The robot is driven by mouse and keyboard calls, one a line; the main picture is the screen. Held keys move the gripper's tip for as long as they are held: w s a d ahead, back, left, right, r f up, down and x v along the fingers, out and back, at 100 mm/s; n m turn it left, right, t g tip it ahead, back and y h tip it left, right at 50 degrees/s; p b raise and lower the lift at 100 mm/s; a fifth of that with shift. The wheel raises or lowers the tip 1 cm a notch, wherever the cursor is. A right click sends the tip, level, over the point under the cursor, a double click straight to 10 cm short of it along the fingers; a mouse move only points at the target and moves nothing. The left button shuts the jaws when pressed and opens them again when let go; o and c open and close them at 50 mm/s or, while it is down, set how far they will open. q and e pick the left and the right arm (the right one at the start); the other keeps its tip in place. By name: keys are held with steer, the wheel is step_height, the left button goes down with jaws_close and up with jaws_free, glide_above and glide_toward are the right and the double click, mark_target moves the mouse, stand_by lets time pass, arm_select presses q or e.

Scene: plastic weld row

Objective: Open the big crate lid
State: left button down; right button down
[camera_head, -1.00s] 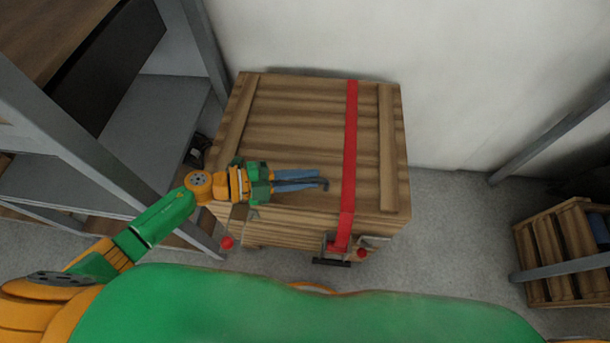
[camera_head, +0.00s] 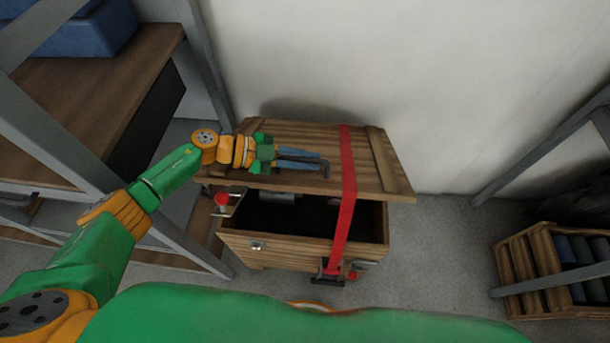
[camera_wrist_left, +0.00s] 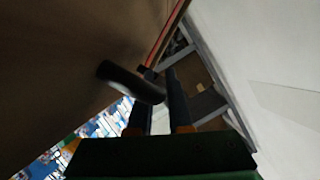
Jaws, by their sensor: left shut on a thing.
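The big wooden crate (camera_head: 290,246) stands on the floor against the wall. Its lid (camera_head: 375,165) is partly raised and tilted, its front edge clear of the crate, with a dark interior (camera_head: 290,217) showing below. My left gripper (camera_head: 318,161) lies over the lid, shut on a dark handle (camera_head: 326,172) near its front edge. In the left wrist view the dark handle (camera_wrist_left: 132,83) shows at the fingers, beside the lid's brown surface (camera_wrist_left: 70,60). A red strap (camera_head: 346,205) crosses the lid and runs down the front to a buckle (camera_head: 333,270). My right gripper is not in view.
A red-ended latch (camera_head: 222,199) is at the crate's left. A shelf rack (camera_head: 90,100) with a blue box (camera_head: 85,35) stands close on the left. A smaller crate (camera_head: 535,275) is at the right. Bare floor (camera_head: 440,235) lies between the two crates.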

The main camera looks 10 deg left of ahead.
arm_select(q)
steer(key=shift+w+r, duration=0.75)
steer(key=shift+r, duration=0.15)
steer(key=shift+w+r, duration=0.7)
steer(key=shift+r, duration=0.2)
